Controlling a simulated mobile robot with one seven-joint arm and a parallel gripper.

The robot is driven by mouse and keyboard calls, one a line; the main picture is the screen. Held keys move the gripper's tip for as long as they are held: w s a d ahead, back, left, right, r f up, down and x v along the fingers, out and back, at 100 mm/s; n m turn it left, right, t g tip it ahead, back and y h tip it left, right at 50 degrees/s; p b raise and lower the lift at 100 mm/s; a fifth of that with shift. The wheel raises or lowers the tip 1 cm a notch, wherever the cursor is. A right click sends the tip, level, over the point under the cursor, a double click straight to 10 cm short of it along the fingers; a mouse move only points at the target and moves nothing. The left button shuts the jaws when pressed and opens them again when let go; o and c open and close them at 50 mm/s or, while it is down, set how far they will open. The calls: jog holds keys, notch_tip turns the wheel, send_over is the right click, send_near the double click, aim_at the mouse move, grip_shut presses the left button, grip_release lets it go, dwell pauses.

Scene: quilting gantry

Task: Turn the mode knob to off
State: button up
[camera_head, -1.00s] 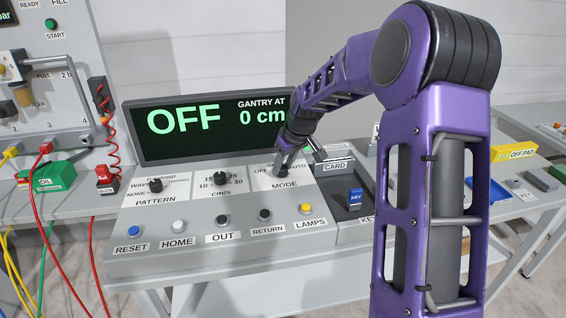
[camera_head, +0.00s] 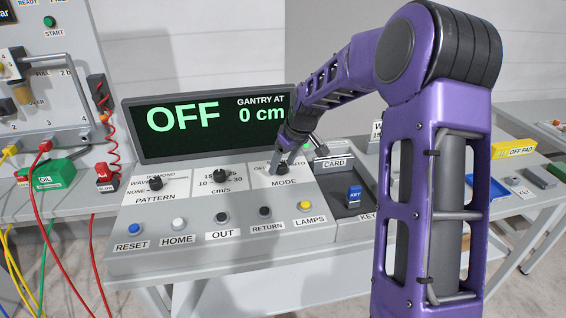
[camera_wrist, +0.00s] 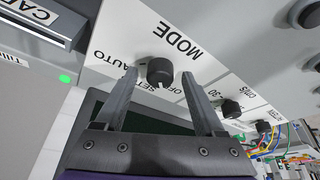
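The mode knob (camera_head: 282,169) is a black round knob on the sloped grey console, above the MODE label. In the wrist view the knob (camera_wrist: 160,71) sits between my fingertips, with dark gaps on both sides. A small white mark on it faces the OFF and SET lettering; I cannot tell exactly which word it points to. AUTO is printed to the left there. My gripper (camera_wrist: 159,73) is open around the knob, not pressed on it. In the head view my gripper (camera_head: 282,158) partly covers the knob and its labels.
The display (camera_head: 210,130) reads OFF and GANTRY AT 0 cm. The pattern knob (camera_head: 155,183) and speed knob (camera_head: 220,175) are to the left. Several buttons line the console's front, including a yellow lamps button (camera_head: 305,205). A blue key (camera_head: 354,193) is at the right.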

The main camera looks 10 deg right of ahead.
jog(key=p+v, duration=0.1)
jog(key=v, duration=1.6)
jog(key=shift+r, duration=0.15)
jog(key=shift+s+d, duration=0.1)
jog(key=shift+d, duration=0.05)
